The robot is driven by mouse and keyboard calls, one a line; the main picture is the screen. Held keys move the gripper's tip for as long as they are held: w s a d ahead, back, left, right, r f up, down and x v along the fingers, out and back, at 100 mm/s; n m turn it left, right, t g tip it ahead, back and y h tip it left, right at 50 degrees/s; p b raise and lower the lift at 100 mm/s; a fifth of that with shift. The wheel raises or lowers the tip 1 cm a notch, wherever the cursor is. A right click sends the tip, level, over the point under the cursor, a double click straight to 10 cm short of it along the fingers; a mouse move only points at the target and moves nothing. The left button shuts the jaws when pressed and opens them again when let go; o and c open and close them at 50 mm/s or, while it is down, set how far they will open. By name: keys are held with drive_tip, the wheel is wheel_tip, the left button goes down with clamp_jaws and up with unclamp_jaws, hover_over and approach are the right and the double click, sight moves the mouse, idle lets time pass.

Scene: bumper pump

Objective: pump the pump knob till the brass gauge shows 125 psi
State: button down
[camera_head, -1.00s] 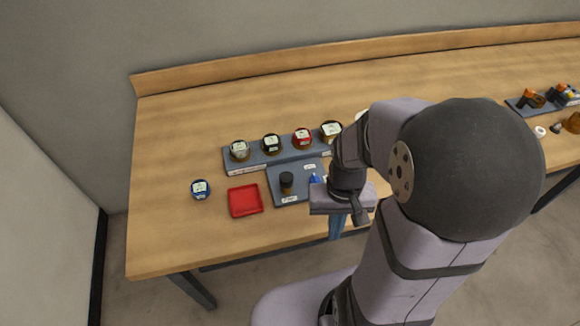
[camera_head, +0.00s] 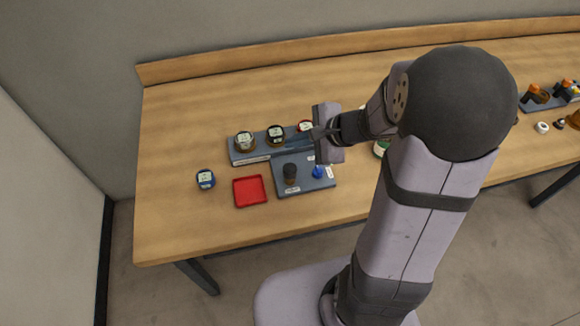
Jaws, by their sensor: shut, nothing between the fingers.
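The pump knob (camera_head: 290,173), a dark upright cylinder, stands on a grey plate in front of the gauge rack. The rack holds a row of gauges. The leftmost gauge (camera_head: 244,141) has a brass-coloured body and a pale face. Next to it is a dark-rimmed gauge (camera_head: 276,135). My gripper (camera_head: 288,141) is shut and empty, its fingers pointing left, in front of the rack's right part and behind the knob in the picture. It is apart from the knob. The dial readings are too small to read. The rack's right end is hidden behind my gripper and arm.
A blue part (camera_head: 318,172) sits right of the knob. A red tray (camera_head: 250,191) and a blue gauge (camera_head: 205,179) lie to the left.

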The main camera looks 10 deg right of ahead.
drive_tip(key=shift+w+r+m, duration=0.15)
drive_tip(key=shift+w+m, duration=0.15)
drive_tip(key=shift+m, duration=0.1)
drive_tip(key=b, duration=0.6)
hover_over(288, 168)
drive_tip(key=s+d, duration=0.1)
drive_tip(key=f, duration=0.7)
drive_tip(key=shift+d, duration=0.2)
drive_tip(key=shift+f+b, duration=0.85)
drive_tip(key=shift+f, duration=0.1)
drive_tip(key=shift+s+f+b, duration=0.15)
drive_tip(key=shift+f+b, duration=1.35)
drive_tip(key=shift+b, duration=0.2)
idle(1.9)
drive_tip(key=shift+r, duration=0.15)
drive_tip(key=shift+r+p, duration=1.25)
drive_tip(key=shift+r, duration=0.1)
